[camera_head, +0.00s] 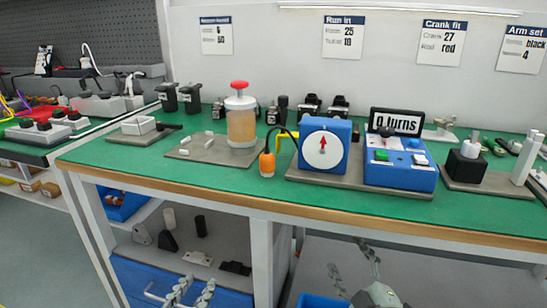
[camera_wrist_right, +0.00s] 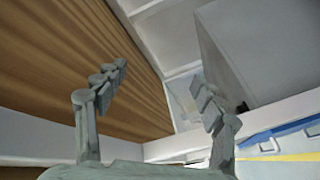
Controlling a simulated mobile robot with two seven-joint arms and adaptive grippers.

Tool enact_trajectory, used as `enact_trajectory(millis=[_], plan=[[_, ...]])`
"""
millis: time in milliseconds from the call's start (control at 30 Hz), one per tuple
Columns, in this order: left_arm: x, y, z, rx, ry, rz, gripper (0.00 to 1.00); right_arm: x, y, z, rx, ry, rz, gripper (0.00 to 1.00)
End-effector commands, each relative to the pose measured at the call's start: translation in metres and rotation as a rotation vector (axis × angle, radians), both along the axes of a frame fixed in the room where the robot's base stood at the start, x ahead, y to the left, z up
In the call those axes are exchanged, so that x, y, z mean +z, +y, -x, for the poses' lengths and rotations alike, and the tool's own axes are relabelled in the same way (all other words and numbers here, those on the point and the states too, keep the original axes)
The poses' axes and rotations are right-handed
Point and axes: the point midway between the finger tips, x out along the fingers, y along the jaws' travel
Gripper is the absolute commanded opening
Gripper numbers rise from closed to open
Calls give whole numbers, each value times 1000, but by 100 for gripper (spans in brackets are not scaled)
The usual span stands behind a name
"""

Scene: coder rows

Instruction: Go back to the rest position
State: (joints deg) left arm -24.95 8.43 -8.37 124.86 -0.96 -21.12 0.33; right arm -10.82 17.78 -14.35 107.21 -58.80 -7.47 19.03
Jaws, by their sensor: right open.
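My right gripper (camera_head: 352,262) shows at the bottom of the head view, in front of and below the green bench top. Its two fingers are spread apart with nothing between them. It also shows in the right wrist view (camera_wrist_right: 158,75), fingers apart and empty, with a brown wood-grained surface to the left and grey panels to the right. My left gripper (camera_head: 192,289) shows at the bottom edge, left of centre, in front of the blue drawer front. Its two fingers stand apart; its lower part is cut off by the frame.
The green workbench (camera_head: 300,198) has a wooden front edge. On it stand an orange-filled jar with a red knob (camera_head: 241,120), a blue dial box (camera_head: 324,146), a blue button box reading "0 turns" (camera_head: 400,172) and a black block (camera_head: 466,165). A shelf (camera_head: 219,240) lies below.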

Motion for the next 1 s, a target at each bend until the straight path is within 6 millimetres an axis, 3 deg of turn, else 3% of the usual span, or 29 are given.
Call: enact_trajectory(millis=[33,100,200,333,400,500,600,700,1000], plan=[[-20,13,10,22,133,-36,31,-4,-34,11,-146,100,-84,69],[-56,31,28,52,309,-79,31,-31,-76,33,-327,255,-182,69],[-98,56,64,97,542,-133,31,-77,-112,84,-530,509,-291,69],[-133,84,114,145,792,-185,31,-124,-123,160,-691,831,-390,69],[-145,96,137,166,894,-205,31,-139,-118,196,-733,975,-424,69],[-154,106,162,187,998,-225,31,-150,-109,234,-762,1125,-456,69],[-159,112,176,199,1054,-236,31,-155,-103,255,-770,1207,-471,73],[-161,114,181,202,1073,-239,31,-157,-101,262,-773,1236,-477,73],[-161,114,179,202,1070,-239,31,-158,-101,260,-773,1234,-476,73]])
